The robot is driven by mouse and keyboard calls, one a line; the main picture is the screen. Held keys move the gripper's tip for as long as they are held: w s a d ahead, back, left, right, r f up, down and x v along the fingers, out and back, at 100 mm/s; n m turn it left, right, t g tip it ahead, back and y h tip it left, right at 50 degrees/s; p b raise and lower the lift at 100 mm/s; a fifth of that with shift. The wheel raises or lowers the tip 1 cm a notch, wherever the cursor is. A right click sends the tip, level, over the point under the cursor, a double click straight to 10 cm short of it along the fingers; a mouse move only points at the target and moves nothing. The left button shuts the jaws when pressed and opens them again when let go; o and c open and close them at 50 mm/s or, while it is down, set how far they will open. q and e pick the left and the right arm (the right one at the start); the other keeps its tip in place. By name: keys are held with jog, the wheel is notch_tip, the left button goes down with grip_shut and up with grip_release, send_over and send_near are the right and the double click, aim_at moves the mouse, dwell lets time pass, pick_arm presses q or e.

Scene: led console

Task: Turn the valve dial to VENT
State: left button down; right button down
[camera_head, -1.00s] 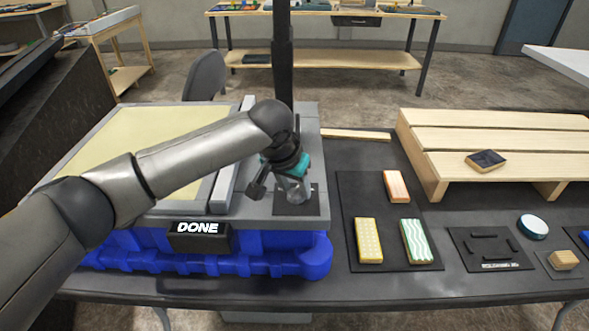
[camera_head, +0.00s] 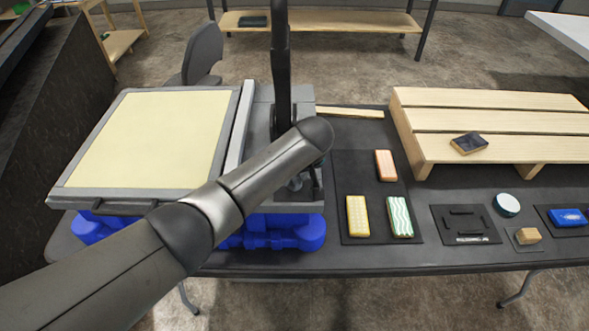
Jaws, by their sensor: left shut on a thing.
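My left arm reaches in from the lower left, and its wrist covers most of my left gripper (camera_head: 302,177). The gripper is down at the right part of the grey console (camera_head: 260,118), shut on what seems to be the valve dial. Only a small grey piece of the dial (camera_head: 296,185) shows below the wrist. Its pointer and the VENT mark are hidden, so I cannot tell its setting. My right gripper is not in view.
A cream panel (camera_head: 150,135) fills the console's left part, above a blue base (camera_head: 270,235). To the right lie a dark mat (camera_head: 368,222) with several coloured blocks, a wooden pallet (camera_head: 490,118), and a round white-rimmed thing (camera_head: 507,205). A black post (camera_head: 281,60) stands behind my wrist.

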pick_arm(q)
jog(key=n, duration=0.2)
jog(key=shift+d+n+y, duration=0.15)
jog(key=shift+n+y, duration=0.15)
jog(key=shift+y, duration=0.1)
jog(key=shift+n+g+y+b, duration=0.3)
jog(key=shift+n+g+b, duration=0.15)
jog(key=shift+n, duration=0.55)
jog(key=shift+w, duration=0.1)
jog(key=shift+c, duration=1.8)
grip_release()
jog(key=shift+r, duration=0.1)
